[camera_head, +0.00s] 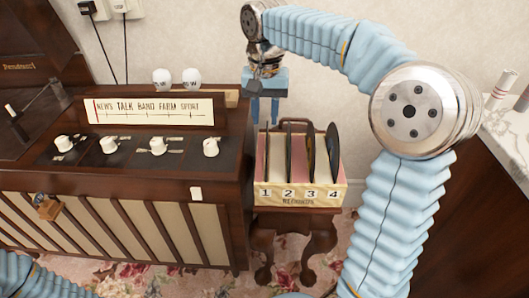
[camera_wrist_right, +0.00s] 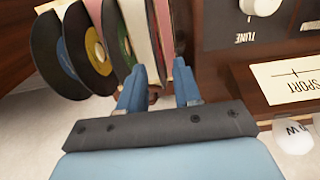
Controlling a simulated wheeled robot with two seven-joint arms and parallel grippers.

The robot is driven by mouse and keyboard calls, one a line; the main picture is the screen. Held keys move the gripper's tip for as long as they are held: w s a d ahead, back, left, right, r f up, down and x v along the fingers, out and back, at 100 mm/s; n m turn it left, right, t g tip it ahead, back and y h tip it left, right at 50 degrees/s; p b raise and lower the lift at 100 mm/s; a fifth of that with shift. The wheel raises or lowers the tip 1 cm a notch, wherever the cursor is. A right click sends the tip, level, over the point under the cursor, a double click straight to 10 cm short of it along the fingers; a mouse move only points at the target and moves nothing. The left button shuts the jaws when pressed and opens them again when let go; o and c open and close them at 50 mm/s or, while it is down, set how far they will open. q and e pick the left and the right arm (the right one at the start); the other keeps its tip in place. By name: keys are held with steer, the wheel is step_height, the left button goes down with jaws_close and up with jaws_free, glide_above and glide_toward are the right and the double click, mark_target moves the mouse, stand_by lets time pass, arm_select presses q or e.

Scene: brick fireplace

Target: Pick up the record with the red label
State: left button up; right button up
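The record rack (camera_head: 300,194) is a cream box with slots numbered 1 to 4, and dark records stand upright in it. In the right wrist view I see records with a blue label (camera_wrist_right: 59,57), a yellow label (camera_wrist_right: 96,47) and a green label (camera_wrist_right: 125,36). My right gripper (camera_head: 265,110) points down at the rack's back left, near slot 1. Its fingers (camera_wrist_right: 158,92) are apart, with no record clearly held between them. My left gripper is out of view.
A large wooden radio (camera_head: 225,164) with white knobs stands close to the rack's left. A marble-topped cabinet (camera_head: 502,112) is at the right. The wall is close behind the rack.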

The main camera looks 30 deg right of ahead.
steer(key=f, duration=0.8)
steer(key=shift+d+f+b, duration=0.15)
steer(key=shift+d+b, duration=0.1)
steer(key=shift+b, duration=0.1)
jaws_close()
